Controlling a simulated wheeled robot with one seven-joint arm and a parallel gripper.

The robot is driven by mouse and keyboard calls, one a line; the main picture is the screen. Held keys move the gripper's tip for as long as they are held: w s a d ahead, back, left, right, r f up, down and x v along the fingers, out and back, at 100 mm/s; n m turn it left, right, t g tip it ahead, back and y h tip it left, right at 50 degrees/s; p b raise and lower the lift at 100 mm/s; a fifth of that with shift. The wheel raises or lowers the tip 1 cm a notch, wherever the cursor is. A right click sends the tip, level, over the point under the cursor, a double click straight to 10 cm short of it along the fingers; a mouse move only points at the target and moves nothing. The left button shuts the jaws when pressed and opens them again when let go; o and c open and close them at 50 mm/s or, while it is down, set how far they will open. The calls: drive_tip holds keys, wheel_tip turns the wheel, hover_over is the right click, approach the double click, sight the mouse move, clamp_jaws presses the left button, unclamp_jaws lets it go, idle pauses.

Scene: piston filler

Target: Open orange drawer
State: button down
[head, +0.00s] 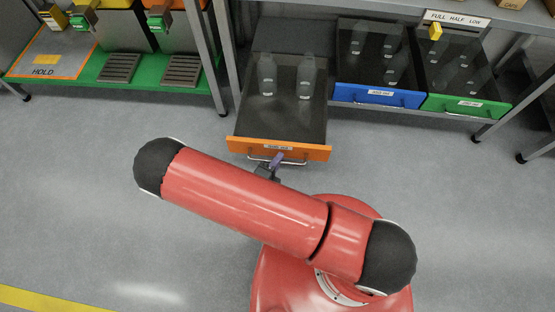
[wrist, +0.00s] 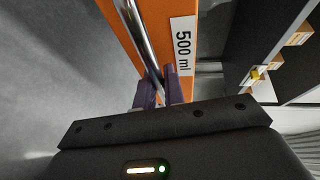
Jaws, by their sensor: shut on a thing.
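The orange drawer (head: 303,152) juts out from under the bench, well past the blue and green drawers. Two translucent bottles (head: 267,76) stand inside it. Its orange front carries a metal bar handle (head: 262,158) and a label. My gripper (head: 277,160) is at the middle of the drawer front. Its purple fingers (wrist: 160,92) are shut on the handle. My red arm hides part of the gripper in the head view.
A blue drawer (head: 378,97) and a green drawer (head: 465,105) sit to the right, with bottles inside. A bench leg (head: 209,65) stands left of the orange drawer. A green shelf (head: 145,77) is at the far left. The grey floor in front is clear.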

drive_tip(key=c, duration=1.5)
unclamp_jaws()
drive_tip(key=v, duration=0.7)
drive_tip(key=shift+s+a, duration=0.2)
drive_tip(key=shift+s, duration=0.1)
drive_tip(key=w+d+r+m+g+h, duration=0.1)
drive_tip(key=w+d+r+m+g, duration=0.1)
drive_tip(key=d+r+m+g, duration=0.4)
drive_tip(key=w+d+r+m+g+h+p, duration=0.1)
drive_tip(key=w+d+r+m+g, duration=0.1)
drive_tip(key=r+m, duration=0.8)
drive_tip(key=w+d+r+m+g+h, duration=0.1)
drive_tip(key=d+r+m+g, duration=0.25)
drive_tip(key=r+m, duration=0.4)
drive_tip(key=s+d+r+m+t+y, duration=0.1)
drive_tip(key=s+d+r+m+y, duration=0.1)
drive_tip(key=r+m, duration=0.4)
drive_tip(key=s+d+r+m+y+p, duration=0.1)
drive_tip(key=s+d+r+m+y, duration=0.2)
drive_tip(key=r+m, duration=0.4)
drive_tip(key=s+d+r+m+t+y, duration=0.1)
drive_tip(key=d+r+m+y, duration=0.3)
drive_tip(key=m, duration=0.9)
wheel_tip(320, 180, up, 3)
drive_tip(key=shift+s+d+f+t+y, duration=0.2)
drive_tip(key=shift+s+d+t+y, duration=0.15)
drive_tip(key=shift+s+d, duration=0.4)
